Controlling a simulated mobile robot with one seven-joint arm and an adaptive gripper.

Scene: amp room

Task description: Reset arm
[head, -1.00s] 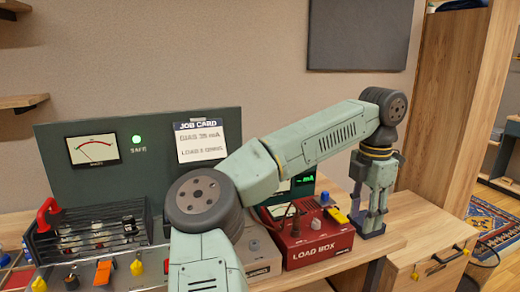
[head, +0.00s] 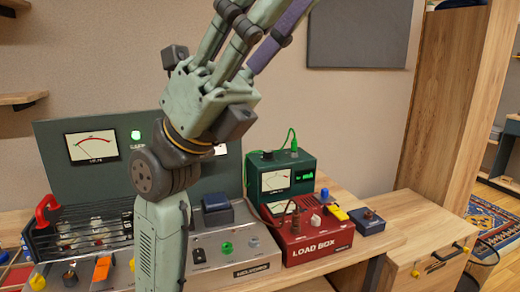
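My arm stands folded upright in the middle of the head view. My gripper (head: 240,45) is raised in front of the wall, above the bench, with its fingers pointing up and to the right. The fingertips run out of the top of the picture, so I cannot tell whether it is open or shut. No held thing shows in the visible part. My wrist and forearm hide most of the job card and part of the green panel (head: 60,135).
On the bench stand a red load box (head: 318,246), a green meter box (head: 282,182), a small dark blue box (head: 368,222), a grey unit (head: 235,250) and an amplifier chassis (head: 85,228). A wooden cabinet (head: 430,240) stands right. A dark wall panel (head: 360,35) hangs behind.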

